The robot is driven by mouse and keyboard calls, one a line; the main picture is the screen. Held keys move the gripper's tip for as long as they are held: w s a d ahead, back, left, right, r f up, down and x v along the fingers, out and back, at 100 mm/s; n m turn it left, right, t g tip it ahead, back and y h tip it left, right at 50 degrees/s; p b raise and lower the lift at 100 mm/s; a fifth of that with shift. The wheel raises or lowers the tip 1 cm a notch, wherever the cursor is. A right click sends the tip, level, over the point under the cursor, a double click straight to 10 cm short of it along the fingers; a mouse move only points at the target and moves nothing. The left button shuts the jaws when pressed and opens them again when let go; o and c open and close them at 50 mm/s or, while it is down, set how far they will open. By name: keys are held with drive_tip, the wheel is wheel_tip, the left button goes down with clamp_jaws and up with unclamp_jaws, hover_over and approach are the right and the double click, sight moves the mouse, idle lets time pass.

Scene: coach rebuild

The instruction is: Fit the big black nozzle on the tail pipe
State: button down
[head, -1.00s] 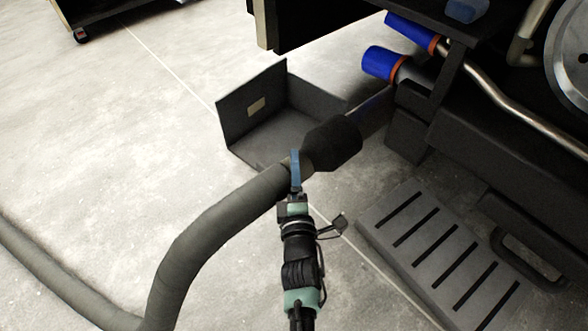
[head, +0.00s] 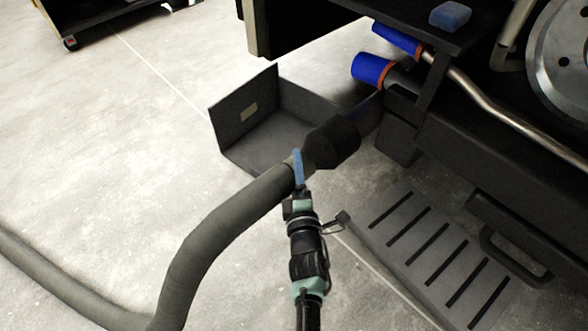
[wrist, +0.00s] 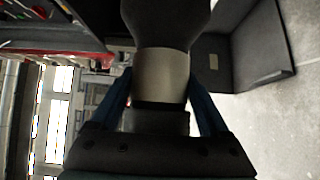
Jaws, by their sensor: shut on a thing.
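The big black nozzle (head: 333,143) is at the end of a thick grey hose (head: 222,215). My gripper (head: 298,168) is shut on the pale collar (wrist: 161,75) just behind the nozzle, with a blue finger on each side in the wrist view. The nozzle is held in the air, its wide mouth facing up and right toward the vehicle. A dark pipe end (head: 371,108) shows just beyond the mouth; whether it touches the nozzle I cannot tell. In the wrist view the black nozzle (wrist: 165,20) fills the top middle and hides what lies beyond it.
Two blue-capped pipes (head: 372,69) stick out above and right of the nozzle, under the vehicle's edge. A dark open box (head: 240,115) stands on the floor behind it. A slotted grey step (head: 425,250) lies at the right.

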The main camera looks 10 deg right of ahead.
drive_tip(key=shift+w+d, duration=0.8)
drive_tip(key=shift+d, duration=0.15)
idle(0.9)
unclamp_jaws()
drive_tip(key=shift+f, duration=0.1)
drive_tip(key=shift+s+f, duration=0.15)
drive_tip(key=shift+f, duration=0.2)
drive_tip(key=shift+s+r+p, duration=0.2)
drive_tip(key=shift+s+p, duration=0.3)
drive_tip(key=shift+s, duration=0.8)
drive_tip(key=shift+s+a+p, duration=0.2)
drive_tip(key=shift+s+p, duration=0.65)
drive_tip(key=shift+s, duration=1.85)
